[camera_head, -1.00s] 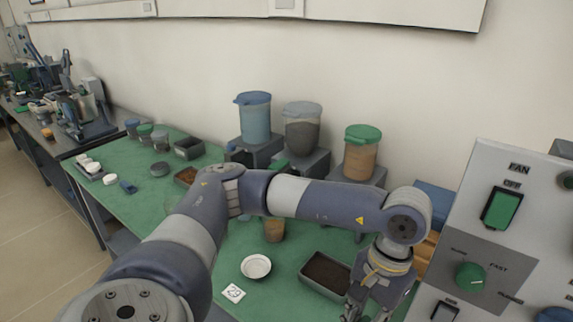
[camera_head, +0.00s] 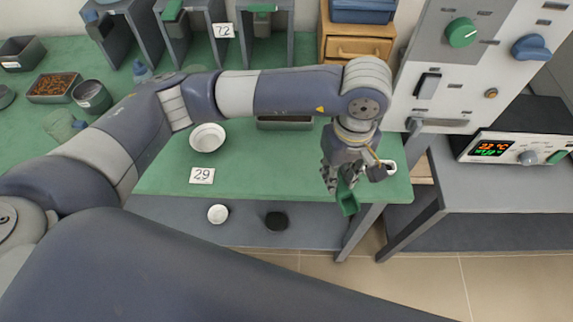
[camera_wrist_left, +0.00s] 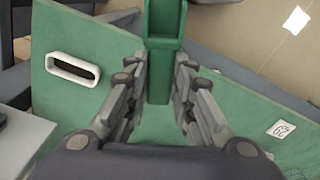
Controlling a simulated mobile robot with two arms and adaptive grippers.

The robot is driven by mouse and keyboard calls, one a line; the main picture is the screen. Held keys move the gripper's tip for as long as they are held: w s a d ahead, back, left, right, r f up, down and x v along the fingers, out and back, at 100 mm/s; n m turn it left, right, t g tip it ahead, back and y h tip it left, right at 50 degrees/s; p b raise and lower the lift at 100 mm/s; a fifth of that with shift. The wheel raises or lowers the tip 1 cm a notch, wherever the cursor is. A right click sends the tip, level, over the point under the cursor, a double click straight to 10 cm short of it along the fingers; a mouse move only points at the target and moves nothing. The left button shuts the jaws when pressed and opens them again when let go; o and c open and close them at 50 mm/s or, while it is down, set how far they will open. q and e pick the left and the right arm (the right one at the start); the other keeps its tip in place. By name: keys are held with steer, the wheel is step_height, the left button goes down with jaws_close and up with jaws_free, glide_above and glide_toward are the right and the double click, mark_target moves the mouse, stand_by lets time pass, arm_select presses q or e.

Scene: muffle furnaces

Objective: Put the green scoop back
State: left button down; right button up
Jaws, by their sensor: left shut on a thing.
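The green scoop (camera_head: 347,200) is in my left gripper (camera_head: 346,182), over the right end of the green-topped table (camera_head: 260,175). In the left wrist view, the scoop (camera_wrist_left: 164,30) stands between the two fingers of my left gripper (camera_wrist_left: 160,80), which are shut on it. A white-rimmed oblong ring (camera_wrist_left: 73,68) lies at the table's edge, apart from the scoop; in the head view it shows partly behind the gripper (camera_head: 389,167). My right gripper is not in view.
A control panel (camera_head: 440,60) stands at the right. A white dish (camera_head: 218,214) and a black one (camera_head: 276,221) are on the shelf below.

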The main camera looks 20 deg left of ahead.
arm_select(q)
steer(key=shift+d+f, duration=0.25)
steer(key=shift+d, duration=0.05)
steer(key=p, duration=0.5)
glide_above(284, 156)
steer(key=shift+s+d+f+n, duration=0.15)
steer(key=shift+f+n, duration=0.15)
steer(key=shift+f, duration=0.5)
step_height(284, 156, down, 3)
steer(key=shift+r+p, duration=0.1)
steer(key=shift+p, duration=0.4)
steer(key=shift+f, duration=0.3)
steer(key=shift+f, duration=0.1)
